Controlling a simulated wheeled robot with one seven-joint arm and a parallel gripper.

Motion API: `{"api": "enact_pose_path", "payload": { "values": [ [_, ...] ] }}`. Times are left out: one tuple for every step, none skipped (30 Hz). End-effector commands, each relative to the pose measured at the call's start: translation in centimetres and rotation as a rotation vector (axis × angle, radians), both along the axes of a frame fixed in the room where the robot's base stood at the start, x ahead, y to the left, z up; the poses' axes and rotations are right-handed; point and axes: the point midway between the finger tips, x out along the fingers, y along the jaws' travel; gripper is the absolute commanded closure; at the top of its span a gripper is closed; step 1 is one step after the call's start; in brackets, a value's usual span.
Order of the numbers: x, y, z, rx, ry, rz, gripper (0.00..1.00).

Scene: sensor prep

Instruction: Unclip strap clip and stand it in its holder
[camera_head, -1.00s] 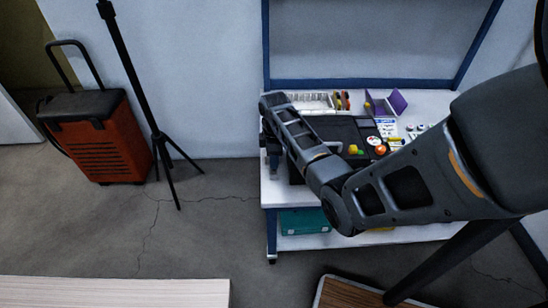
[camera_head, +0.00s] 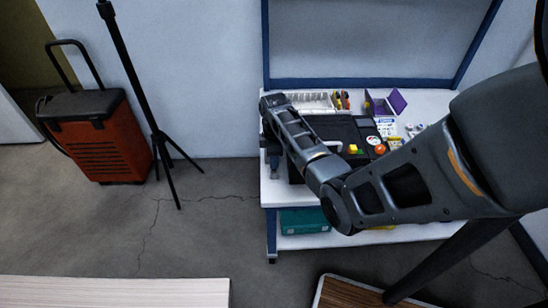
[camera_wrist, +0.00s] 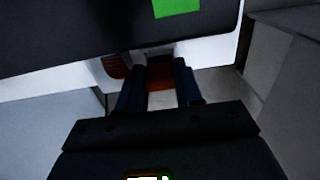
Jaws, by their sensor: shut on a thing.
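My gripper (camera_wrist: 160,66) shows in the wrist view, its two dark blue fingers on either side of an orange-brown piece (camera_wrist: 160,79). It is shut on this piece, which looks like the strap clip; its far end is hard to make out in the dark. A second orange-brown piece (camera_wrist: 116,66) sits left of the fingers at the white bench edge; I cannot tell what it is. In the head view my gripper (camera_head: 272,166) points down at the bench's left edge, and what it holds is hidden there. I cannot pick out the holder for certain.
A dark case or mat (camera_head: 330,127) lies on the white bench (camera_head: 274,194), with small coloured items and a purple open box (camera_head: 397,102) to the right. A white tray (camera_head: 312,101) stands behind. An orange trolley case (camera_head: 98,145) and black tripod (camera_head: 158,139) stand left on the floor.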

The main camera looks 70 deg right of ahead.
Motion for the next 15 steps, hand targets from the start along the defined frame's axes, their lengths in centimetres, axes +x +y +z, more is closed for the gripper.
{"api": "enact_pose_path", "payload": {
  "values": [
    [0.01, -0.01, 0.01, 0.0, 0.0, 0.0, 0.92],
    [0.01, -0.01, 0.01, 0.0, 0.0, 0.0, 0.92],
    [0.01, -0.01, 0.01, 0.0, 0.0, 0.0, 0.92],
    [0.01, -0.01, 0.01, 0.0, 0.0, 0.0, 0.92],
    [0.01, -0.01, -0.01, 0.0, 0.0, 0.0, 0.92],
    [0.01, -0.01, -0.03, 0.0, 0.0, 0.0, 0.92],
    [0.01, -0.01, -0.07, 0.0, 0.0, 0.0, 0.92],
    [0.02, 0.0, -0.1, 0.0, 0.0, 0.0, 0.92],
    [0.03, -0.01, -0.17, 0.0, 0.0, 0.0, 0.92],
    [0.03, -0.01, -0.22, -0.001, 0.0, 0.0, 0.92],
    [0.04, -0.01, -0.28, -0.001, 0.0, 0.0, 0.92],
    [0.04, -0.01, -0.36, -0.001, 0.0, 0.0, 0.92],
    [0.05, -0.01, -0.42, -0.001, 0.0, 0.0, 0.92],
    [0.05, -0.01, -0.48, -0.001, 0.0, 0.0, 0.92],
    [0.05, -0.01, -0.54, -0.001, 0.0, 0.0, 0.92]
  ]
}}
